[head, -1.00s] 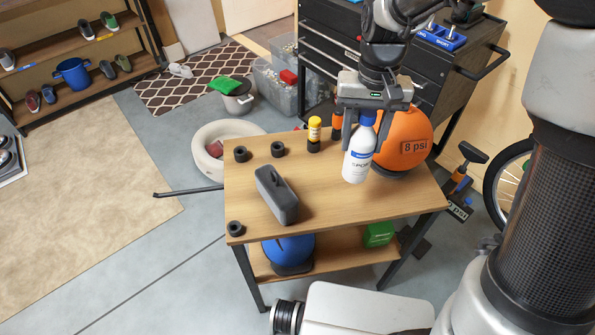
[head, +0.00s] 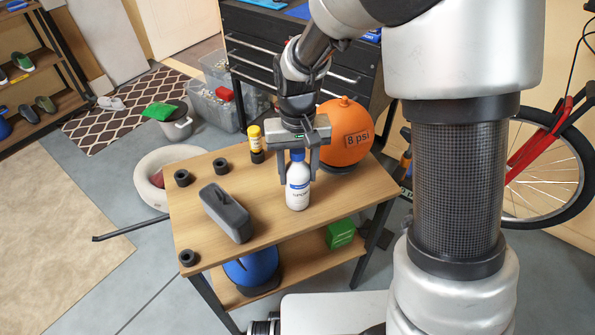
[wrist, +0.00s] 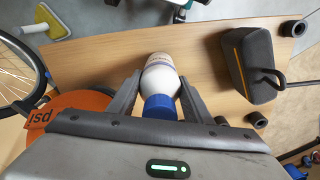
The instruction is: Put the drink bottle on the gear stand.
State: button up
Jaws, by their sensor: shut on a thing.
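The drink bottle (head: 298,192) is white with a blue cap and reads "SPORT". My gripper (head: 298,176) points down and is shut on it, one finger on each side near the cap. The bottle is upright over the wooden top of the gear stand (head: 345,195), in front of the orange ball. I cannot tell whether its base touches the wood. In the wrist view the bottle (wrist: 160,75) lies between the fingers, blue cap nearest the palm, with the wooden top behind it.
The stand top also bears an orange "8 psi" ball (head: 345,135), a grey case (head: 225,212), a yellow-capped bottle (head: 255,138) and several black rings. A blue object (head: 252,268) and a green box (head: 340,233) are on the lower shelf.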

jog(key=shift+f, duration=0.1)
jog(key=o, duration=1.2)
jog(key=shift+o, duration=0.2)
